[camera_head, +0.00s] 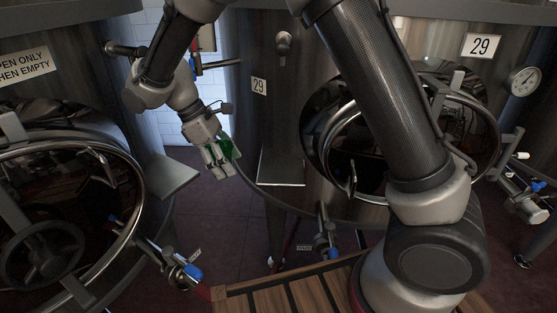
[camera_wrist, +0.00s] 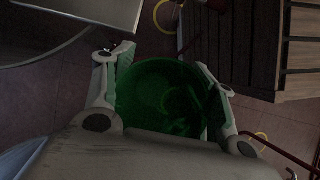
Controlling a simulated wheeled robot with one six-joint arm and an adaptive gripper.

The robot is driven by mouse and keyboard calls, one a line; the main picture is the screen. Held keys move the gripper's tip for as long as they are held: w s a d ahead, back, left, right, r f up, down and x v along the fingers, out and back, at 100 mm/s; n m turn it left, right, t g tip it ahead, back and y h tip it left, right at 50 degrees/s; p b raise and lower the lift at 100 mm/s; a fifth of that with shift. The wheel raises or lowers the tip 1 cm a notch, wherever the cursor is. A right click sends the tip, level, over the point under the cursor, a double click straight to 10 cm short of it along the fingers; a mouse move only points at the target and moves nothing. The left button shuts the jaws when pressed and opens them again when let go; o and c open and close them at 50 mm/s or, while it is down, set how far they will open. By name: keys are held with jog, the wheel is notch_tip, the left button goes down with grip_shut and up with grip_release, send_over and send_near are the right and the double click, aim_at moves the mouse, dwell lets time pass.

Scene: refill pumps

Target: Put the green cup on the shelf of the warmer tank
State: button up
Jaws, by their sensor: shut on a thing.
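My gripper (camera_head: 219,163) is shut on the green cup (camera_head: 231,147), held in the air between the two tanks. In the wrist view the translucent green cup (camera_wrist: 165,95) sits between the two fingers of my gripper (camera_wrist: 160,65). The right tank (camera_head: 285,110) has a flat grey shelf (camera_head: 281,170), to the right of the cup and apart from it. The left tank (camera_head: 135,125) has a similar shelf (camera_head: 166,178), left of my gripper. A round gauge (camera_head: 524,82) is on the right tank; its reading is too small to tell. No gauge shows on the left tank.
Labels reading 29 (camera_head: 259,86) are on the right tank. Round hatches and blue-handled valves (camera_head: 193,272) stick out from the tanks. A slatted wooden platform (camera_head: 280,297) lies low in front; it also shows in the wrist view (camera_wrist: 240,45). Bare floor lies between the tanks.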

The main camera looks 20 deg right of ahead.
jog(key=w+d, duration=0.2)
jog(key=d, duration=0.4)
jog(key=w+d+f, duration=0.1)
jog(key=w+d, duration=0.1)
jog(key=d, duration=0.4)
jog(key=w+d+f, duration=0.1)
jog(key=w+d, duration=0.2)
jog(key=d, duration=0.2)
jog(key=shift+d+f, duration=0.2)
jog(key=shift+d, duration=0.2)
jog(key=shift+d+f, duration=0.2)
jog(key=shift+f, duration=2.15)
jog(key=o, duration=0.7)
jog(key=v, duration=1.2)
jog(key=shift+r, duration=0.1)
